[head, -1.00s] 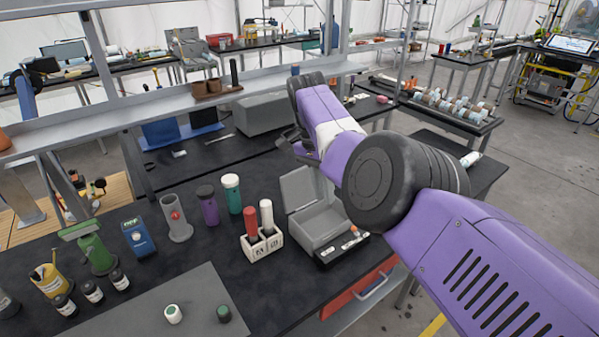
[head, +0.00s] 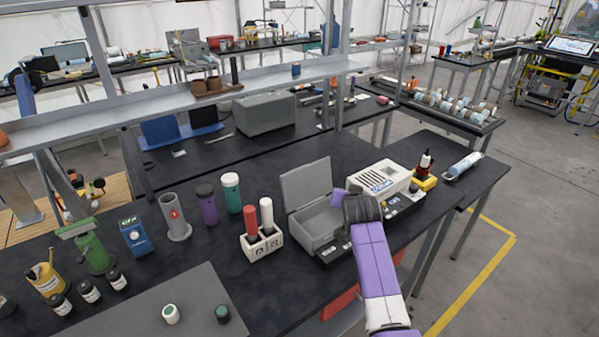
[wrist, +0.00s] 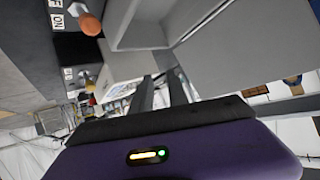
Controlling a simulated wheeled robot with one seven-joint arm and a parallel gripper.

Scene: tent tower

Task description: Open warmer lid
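The warmer is a grey box (head: 318,226) on the black bench in the head view. Its lid (head: 306,184) stands up, hinged open, and the inside shows. The wrist view shows the warmer's box (wrist: 140,30), a large grey panel that looks like the lid (wrist: 245,50), and an orange knob (wrist: 90,24) beside an ON label. My gripper is at the warmer's right side in the head view, its fingers largely hidden by my wrist. In the wrist view my gripper (wrist: 162,92) has two dark fingers apart with nothing between them.
A white device (head: 380,179) stands close to the right of my wrist, with a red-and-yellow item (head: 425,172) beyond. A white holder (head: 262,244) with red and white cylinders is left of the warmer. Bare bench lies in front of the holder.

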